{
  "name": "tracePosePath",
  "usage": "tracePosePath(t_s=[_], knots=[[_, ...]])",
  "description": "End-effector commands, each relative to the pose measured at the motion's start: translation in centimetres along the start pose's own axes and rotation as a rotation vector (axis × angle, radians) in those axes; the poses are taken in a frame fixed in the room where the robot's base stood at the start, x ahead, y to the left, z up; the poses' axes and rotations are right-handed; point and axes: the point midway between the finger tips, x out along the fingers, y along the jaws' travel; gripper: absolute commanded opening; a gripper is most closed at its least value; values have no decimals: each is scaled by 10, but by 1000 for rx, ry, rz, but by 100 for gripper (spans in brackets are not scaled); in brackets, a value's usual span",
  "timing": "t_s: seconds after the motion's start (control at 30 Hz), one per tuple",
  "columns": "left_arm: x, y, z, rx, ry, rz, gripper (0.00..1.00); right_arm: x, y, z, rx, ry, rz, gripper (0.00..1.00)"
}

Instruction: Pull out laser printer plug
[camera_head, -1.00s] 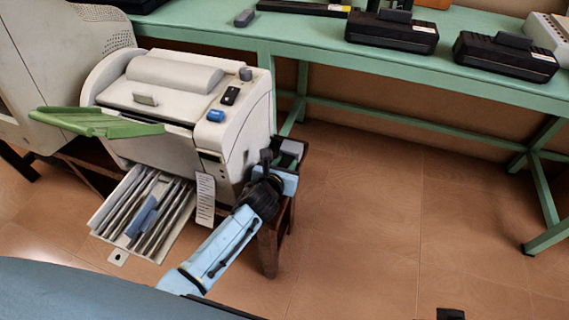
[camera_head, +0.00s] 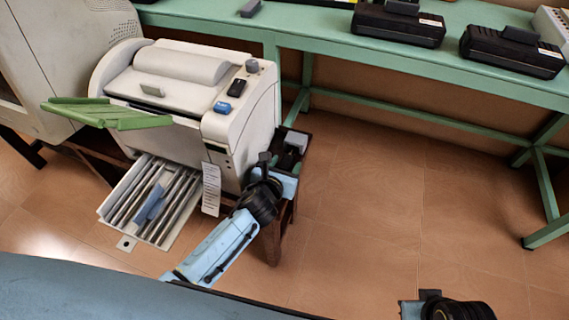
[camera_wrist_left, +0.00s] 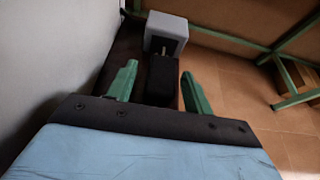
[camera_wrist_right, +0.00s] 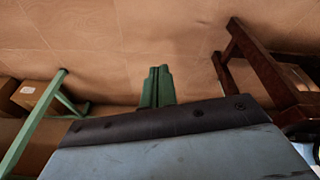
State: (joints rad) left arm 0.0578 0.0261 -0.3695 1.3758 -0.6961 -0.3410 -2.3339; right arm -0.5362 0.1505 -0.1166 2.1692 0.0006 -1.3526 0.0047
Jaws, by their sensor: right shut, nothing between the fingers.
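The white laser printer (camera_head: 190,95) stands at left in the head view. Beside its right side is a grey socket block (camera_head: 296,141); in the left wrist view the block (camera_wrist_left: 166,33) lies straight ahead. A black plug (camera_wrist_left: 162,82) sits before its face, with a small pale strip between them; I cannot tell how deep it is inserted. My left gripper (camera_wrist_left: 159,72) is open, its green fingers on either side of the plug with visible gaps. My right gripper (camera_wrist_right: 157,86) is shut and empty, away from the plug.
A green table (camera_head: 330,50) with black devices runs along the back. A dark wooden stand (camera_head: 273,245) is under the printer. A green tray (camera_head: 105,113) and a ribbed lower tray (camera_head: 150,200) stick out in front.

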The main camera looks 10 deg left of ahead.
Motion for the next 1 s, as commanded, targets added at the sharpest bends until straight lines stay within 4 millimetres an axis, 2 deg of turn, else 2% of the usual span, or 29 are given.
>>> tracePosePath(t_s=[0.3,0.37,0.67,1.0], knots=[[-5,0,1,-1,-1,0,51,-1,0,-2,0,7,0,0],[-10,0,2,0,-1,0,51,9,3,2,-2,-6,5,0],[-51,0,3,1,-1,-1,51,49,19,22,-10,-40,29,0],[-107,0,2,0,1,-1,51,87,40,56,-17,-73,57,0]])
